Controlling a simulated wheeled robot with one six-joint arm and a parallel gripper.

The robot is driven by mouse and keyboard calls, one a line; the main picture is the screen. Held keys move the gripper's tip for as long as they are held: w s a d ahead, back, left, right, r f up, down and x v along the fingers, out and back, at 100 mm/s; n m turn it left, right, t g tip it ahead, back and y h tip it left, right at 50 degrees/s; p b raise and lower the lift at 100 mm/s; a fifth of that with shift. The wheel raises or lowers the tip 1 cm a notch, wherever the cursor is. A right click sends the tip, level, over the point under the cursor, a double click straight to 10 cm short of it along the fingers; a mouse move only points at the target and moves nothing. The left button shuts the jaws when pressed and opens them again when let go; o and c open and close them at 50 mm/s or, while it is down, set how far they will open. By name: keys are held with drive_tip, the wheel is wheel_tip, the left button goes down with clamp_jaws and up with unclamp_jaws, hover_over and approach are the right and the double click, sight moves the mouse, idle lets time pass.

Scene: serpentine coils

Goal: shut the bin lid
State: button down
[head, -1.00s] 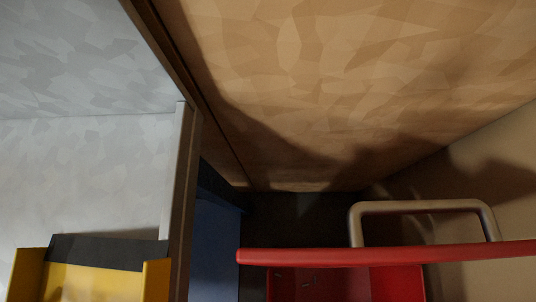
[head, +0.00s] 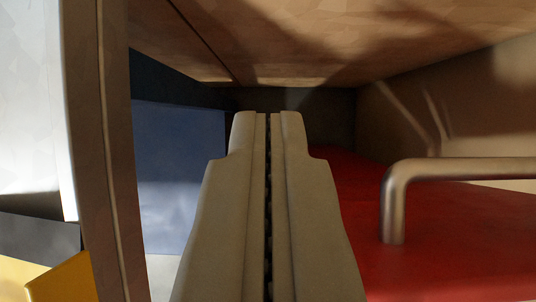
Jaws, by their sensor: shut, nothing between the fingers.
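The red lid (head: 455,255) fills the lower right of the head view. I see its flat upper face. A bent metal handle (head: 395,200) stands up from it. My gripper (head: 268,115) is in the middle of the view, pointing forward, shut and empty. Its fingers are to the left of the handle and hide the lid's left edge. I cannot tell whether they touch the lid. The bin's body under the lid is out of sight, so I cannot tell whether the lid rests fully on it.
A brown upright edge (head: 105,160) stands close on the left. A blue panel (head: 180,175) is behind it. A tan panel (head: 340,35) slopes overhead and a brown wall (head: 450,90) closes the right. A yellow piece (head: 60,280) is at the lower left.

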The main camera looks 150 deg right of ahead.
drive_tip(key=shift+s+d+r, duration=0.2)
drive_tip(key=shift+s+d, duration=0.4)
drive_tip(key=shift+s, duration=0.25)
drive_tip(key=shift+s+d+r, duration=0.2)
drive_tip(key=shift+s+d, duration=0.35)
drive_tip(key=shift+s, duration=0.3)
